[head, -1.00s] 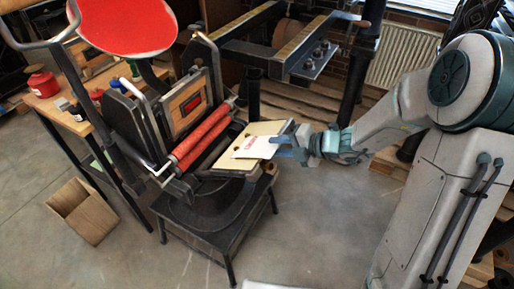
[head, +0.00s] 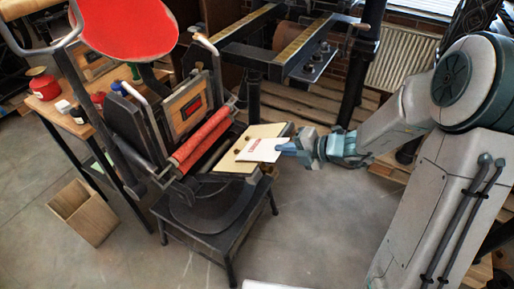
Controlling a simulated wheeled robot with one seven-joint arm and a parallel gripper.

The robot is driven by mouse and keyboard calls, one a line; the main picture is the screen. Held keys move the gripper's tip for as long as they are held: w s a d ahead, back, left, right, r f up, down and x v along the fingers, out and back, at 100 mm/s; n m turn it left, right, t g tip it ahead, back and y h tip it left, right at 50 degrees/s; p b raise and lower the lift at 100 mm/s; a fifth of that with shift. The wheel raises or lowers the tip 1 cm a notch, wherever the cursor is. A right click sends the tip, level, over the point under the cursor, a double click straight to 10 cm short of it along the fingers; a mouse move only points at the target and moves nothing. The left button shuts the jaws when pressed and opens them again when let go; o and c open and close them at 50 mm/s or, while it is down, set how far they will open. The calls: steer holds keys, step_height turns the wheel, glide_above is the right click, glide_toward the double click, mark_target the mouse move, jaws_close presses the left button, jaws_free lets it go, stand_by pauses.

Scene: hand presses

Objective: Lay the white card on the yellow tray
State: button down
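The white card (head: 262,150) has a small red print on it. It is over the pale yellow flat bed (head: 232,165) at the front of the hand press. My gripper (head: 288,147) comes from the right, with its blue fingers shut on the card's right edge. Whether the card touches the bed or hovers just above it, I cannot tell. No other yellow tray shows in this view.
The press has red rollers (head: 206,137) just left of the card and a round red disc (head: 125,25) above. It stands on a dark stand (head: 212,215). A wooden bench (head: 75,110) is at left, with an open wooden box (head: 84,212) on the floor.

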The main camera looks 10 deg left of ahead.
steer(key=shift+p+v, duration=0.6)
steer(key=shift+v, duration=0.25)
steer(key=r+p, duration=0.1)
steer(key=d+r+p, duration=0.1)
steer(key=r+p, duration=0.1)
steer(key=s+d+r+p, duration=0.1)
steer(key=p, duration=0.1)
steer(key=shift+d+r, duration=0.2)
steer(key=shift+d, duration=0.05)
steer(key=shift+w, duration=0.1)
